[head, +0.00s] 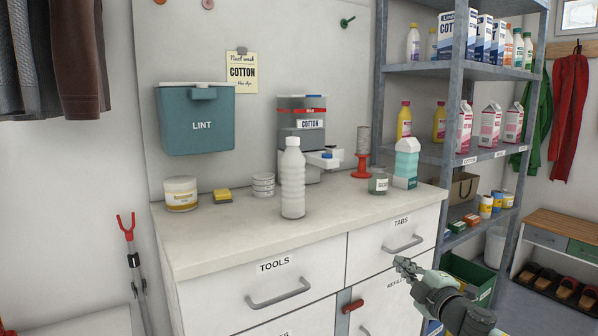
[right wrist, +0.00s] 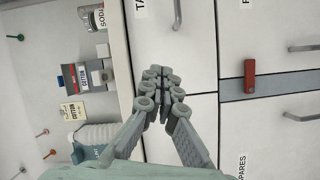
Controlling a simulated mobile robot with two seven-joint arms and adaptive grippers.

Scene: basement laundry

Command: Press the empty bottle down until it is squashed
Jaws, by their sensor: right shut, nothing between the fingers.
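The white ribbed bottle (head: 293,180) stands upright and uncrushed on the worktop (head: 220,236), near its front middle in the head view. A pale ribbed shape low on the left in the right wrist view (right wrist: 97,134) looks like this bottle, partly cut off by my gripper. My right gripper (head: 403,265) is in front of the TABS drawer, below the worktop edge and to the right of the bottle, apart from it. In the right wrist view its fingers (right wrist: 160,76) meet at the tips with nothing between them. My left gripper is not in view.
A grey dispenser (head: 301,122) stands behind the bottle. A yellow sponge (head: 222,195), a cream jar (head: 181,194), a stack of white tins (head: 263,185), a glass jar (head: 378,184) and a carton (head: 406,163) are also on the worktop. Shelving (head: 459,100) rises on the right.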

